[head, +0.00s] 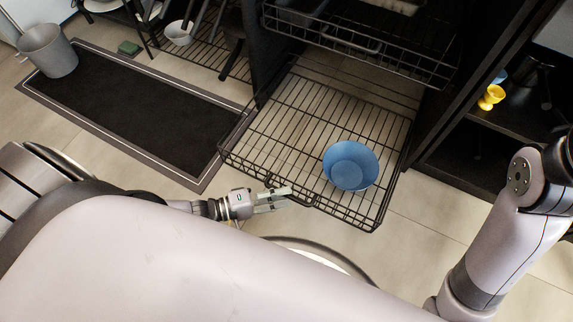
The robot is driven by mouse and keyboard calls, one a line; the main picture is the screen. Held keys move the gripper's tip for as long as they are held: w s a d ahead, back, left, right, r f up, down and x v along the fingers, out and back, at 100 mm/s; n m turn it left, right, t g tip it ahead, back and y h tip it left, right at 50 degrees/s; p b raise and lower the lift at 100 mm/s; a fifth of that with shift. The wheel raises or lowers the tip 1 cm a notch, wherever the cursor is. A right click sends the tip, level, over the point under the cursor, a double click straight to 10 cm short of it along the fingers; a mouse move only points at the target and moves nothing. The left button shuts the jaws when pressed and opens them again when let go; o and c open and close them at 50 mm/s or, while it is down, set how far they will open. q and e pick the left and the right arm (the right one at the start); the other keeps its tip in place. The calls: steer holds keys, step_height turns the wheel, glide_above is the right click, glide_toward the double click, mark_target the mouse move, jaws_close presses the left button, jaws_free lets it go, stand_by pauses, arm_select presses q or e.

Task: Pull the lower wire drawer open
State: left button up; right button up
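The lower wire drawer (268,140) stands pulled well out of the dark cabinet in the head view, its grid floor over the tiles. A blue bowl (351,166) sits in its front right part. My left gripper (290,197) is at the middle of the drawer's front rail, beside the dark handle bar. Its two fingers look apart, with a gap between them. Whether the fingers touch the handle is too small to tell. My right arm shows at the right edge, but its gripper is out of view.
An upper wire drawer (360,45) hangs above the lower one. A dark mat (140,110) lies on the floor at left, with a grey pot (48,52) at its corner. Yellow cups (491,97) stand on a shelf at right. Floor right of the drawer is clear.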

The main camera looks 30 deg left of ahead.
arm_select(q)
steer(key=v, duration=1)
